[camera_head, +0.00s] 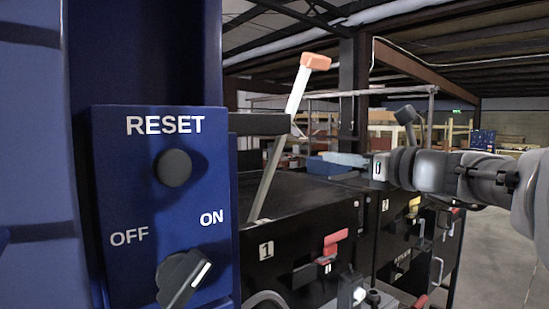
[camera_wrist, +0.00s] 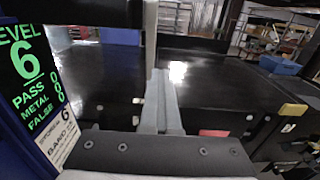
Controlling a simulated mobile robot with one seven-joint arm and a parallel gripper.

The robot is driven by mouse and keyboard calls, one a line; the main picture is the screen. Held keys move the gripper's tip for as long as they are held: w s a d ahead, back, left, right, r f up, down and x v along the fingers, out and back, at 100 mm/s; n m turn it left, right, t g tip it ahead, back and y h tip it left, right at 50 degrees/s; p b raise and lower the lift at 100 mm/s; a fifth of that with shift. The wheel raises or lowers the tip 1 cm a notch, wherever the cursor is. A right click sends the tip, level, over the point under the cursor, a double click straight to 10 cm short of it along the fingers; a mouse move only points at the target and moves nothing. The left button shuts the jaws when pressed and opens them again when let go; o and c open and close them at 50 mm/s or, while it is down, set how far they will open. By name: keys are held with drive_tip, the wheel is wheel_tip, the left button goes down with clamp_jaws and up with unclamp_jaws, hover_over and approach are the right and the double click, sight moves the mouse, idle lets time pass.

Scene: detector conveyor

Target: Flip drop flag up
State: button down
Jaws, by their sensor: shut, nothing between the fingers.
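A white bar with an orange tip (camera_head: 315,61) leans up and to the right above a dark horizontal beam in the head view. It looks like the drop flag. A thin grey post (camera_head: 268,180) slants below the beam, and I cannot tell if it is one piece with the bar. My gripper (camera_head: 378,168) is at the right of the flag, lower than its tip and apart from it. In the wrist view my gripper (camera_wrist: 158,78) is shut and empty. A pale upright bar (camera_wrist: 151,35) stands beyond its fingertips; the orange tip is not visible there.
A blue control box (camera_head: 160,240) with a RESET button (camera_head: 173,168) and an OFF/ON knob (camera_head: 182,278) fills the near left. Black bins with red and yellow latches stand below. A green-lettered display (camera_wrist: 30,85) is left in the wrist view. Open floor lies far right.

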drive_tip(key=c, duration=1.5)
unclamp_jaws()
drive_tip(key=shift+c, duration=0.2)
drive_tip(key=o, duration=1.5)
drive_tip(key=shift+o, duration=0.2)
drive_tip(key=shift+s+d, duration=0.15)
